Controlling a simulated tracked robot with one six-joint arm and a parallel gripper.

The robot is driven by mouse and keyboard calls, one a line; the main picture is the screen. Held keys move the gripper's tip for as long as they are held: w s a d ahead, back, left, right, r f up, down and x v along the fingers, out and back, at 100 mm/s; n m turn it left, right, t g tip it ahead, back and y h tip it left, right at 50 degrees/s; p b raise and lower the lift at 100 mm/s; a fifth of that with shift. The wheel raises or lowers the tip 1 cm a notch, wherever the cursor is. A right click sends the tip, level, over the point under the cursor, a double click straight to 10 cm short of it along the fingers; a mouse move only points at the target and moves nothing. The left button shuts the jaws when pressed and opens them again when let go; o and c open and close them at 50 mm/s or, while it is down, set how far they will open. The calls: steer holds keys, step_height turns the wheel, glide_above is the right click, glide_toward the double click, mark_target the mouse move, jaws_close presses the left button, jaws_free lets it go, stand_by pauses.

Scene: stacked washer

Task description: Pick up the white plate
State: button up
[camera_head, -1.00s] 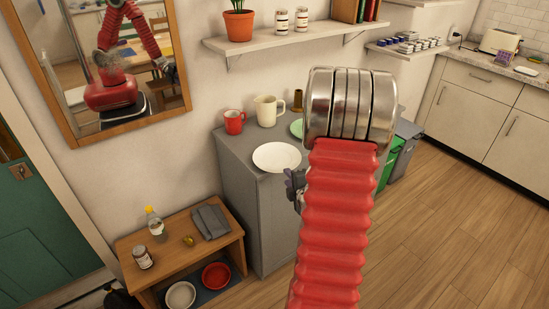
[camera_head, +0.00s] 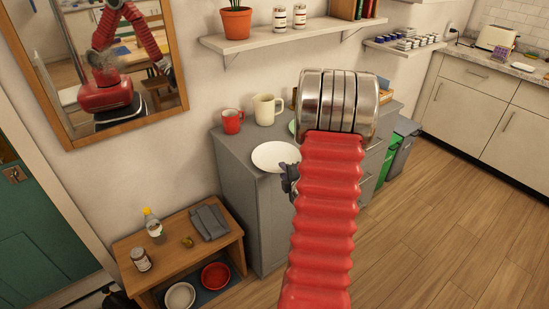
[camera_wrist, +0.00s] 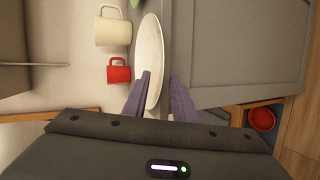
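The white plate (camera_head: 272,157) lies flat on top of the grey cabinet (camera_head: 235,142), near its front edge. It also shows in the wrist view (camera_wrist: 149,60), where the cabinet top's edge runs beside it. My gripper (camera_wrist: 160,82) is open in the wrist view, its two purple-grey fingers apart. One finger overlaps the plate's near part and the other is over the cabinet's front side. Contact with the plate cannot be told. In the head view my gripper (camera_head: 289,178) is at the plate's right edge, partly hidden behind my red arm.
A red mug (camera_head: 232,121) and a cream mug (camera_head: 266,110) stand behind the plate. A low wooden shelf unit (camera_head: 180,262) holds a bottle, a jar and bowls. A wall shelf (camera_head: 290,36) hangs above.

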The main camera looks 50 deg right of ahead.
steer(key=shift+s, duration=0.15)
steer(key=shift+c, duration=0.5)
jaws_close()
